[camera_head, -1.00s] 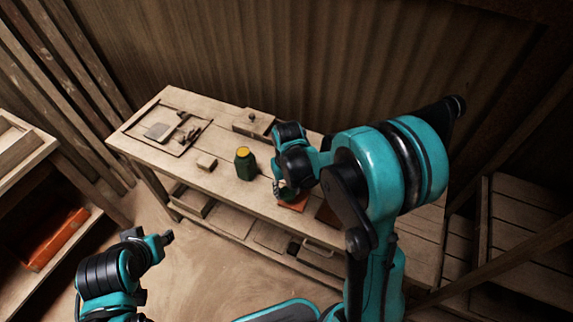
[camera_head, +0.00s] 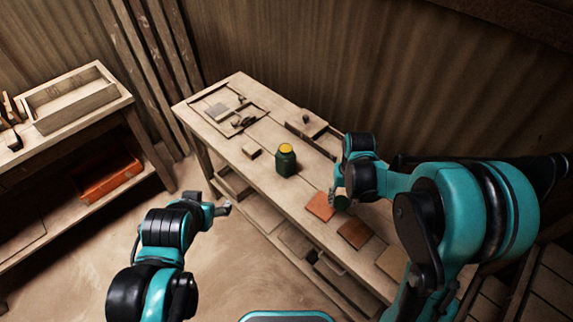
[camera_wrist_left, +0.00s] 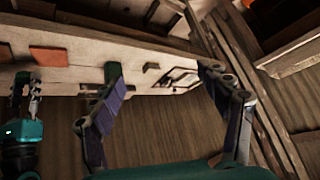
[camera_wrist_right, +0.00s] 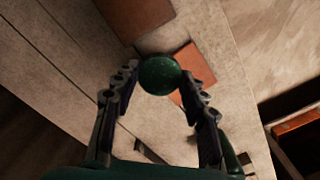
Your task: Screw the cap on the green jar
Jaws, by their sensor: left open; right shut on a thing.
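The green jar (camera_head: 286,162) stands upright on the long workbench, with a yellow round top showing. My right gripper (camera_head: 341,196) is over the bench to the right of the jar, apart from it. It is shut on the round dark green cap (camera_wrist_right: 160,75), which lies between the fingertips in the right wrist view. The cap (camera_head: 342,203) is partly hidden by the fingers in the head view. My left gripper (camera_head: 224,209) is open and empty, in front of the bench and left of the jar. Its two spread fingers show in the left wrist view.
The workbench (camera_head: 232,150) holds an orange tile (camera_head: 320,206), a brown tile (camera_head: 353,233) and a pale tile (camera_head: 392,262) near the right gripper. A small block (camera_head: 251,150) lies left of the jar. A side shelf with an orange bin (camera_head: 108,178) stands at left.

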